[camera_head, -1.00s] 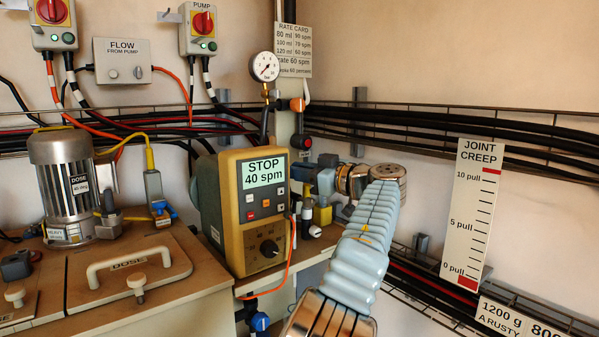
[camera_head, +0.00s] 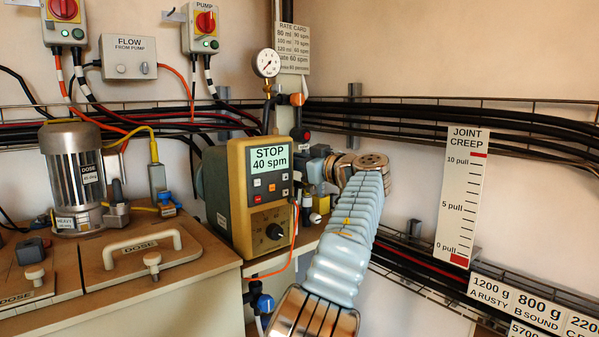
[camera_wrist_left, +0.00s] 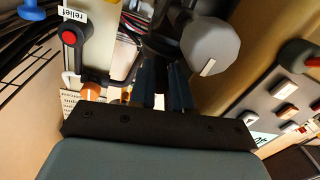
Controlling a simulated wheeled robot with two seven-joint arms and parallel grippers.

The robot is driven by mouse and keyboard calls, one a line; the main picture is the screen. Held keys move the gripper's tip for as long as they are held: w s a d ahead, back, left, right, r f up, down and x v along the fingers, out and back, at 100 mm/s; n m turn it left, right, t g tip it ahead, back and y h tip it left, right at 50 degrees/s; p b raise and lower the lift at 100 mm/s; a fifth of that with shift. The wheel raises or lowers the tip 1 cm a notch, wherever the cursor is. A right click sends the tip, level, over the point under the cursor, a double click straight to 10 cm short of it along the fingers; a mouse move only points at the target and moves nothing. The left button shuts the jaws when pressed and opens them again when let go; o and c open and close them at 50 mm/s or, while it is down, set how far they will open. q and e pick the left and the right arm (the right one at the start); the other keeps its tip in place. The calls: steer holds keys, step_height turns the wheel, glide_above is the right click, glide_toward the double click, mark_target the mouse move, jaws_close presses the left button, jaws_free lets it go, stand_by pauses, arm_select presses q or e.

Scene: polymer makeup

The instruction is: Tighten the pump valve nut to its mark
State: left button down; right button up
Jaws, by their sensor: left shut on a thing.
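The yellow pump (camera_head: 263,185) stands on a bench ledge, its screen reading STOP 40 spm. My left arm reaches up from the bottom of the head view, and its gripper (camera_head: 316,172) is at the right side of the pump. In the left wrist view the dark blue fingers of this gripper (camera_wrist_left: 162,88) are close together, shut on what appears to be the valve nut. The nut and its mark are hidden. A round grey part (camera_wrist_left: 210,45) with a pale stripe is beside the fingers. My right gripper is not in view.
A pressure gauge (camera_head: 266,63) and a red relief knob (camera_wrist_left: 69,37) are on the post by the pump. The dosing bench (camera_head: 205,262) with a motor (camera_head: 75,175) is at left. Cable racks run along the wall behind. A JOINT CREEP scale (camera_head: 462,195) hangs at right.

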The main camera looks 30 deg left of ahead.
arm_select(q)
steer(key=shift+f, duration=0.15)
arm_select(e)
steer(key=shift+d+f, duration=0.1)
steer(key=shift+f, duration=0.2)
arm_select(q)
steer(key=shift+s, duration=0.1)
steer(key=c, duration=1.1)
jaws_free()
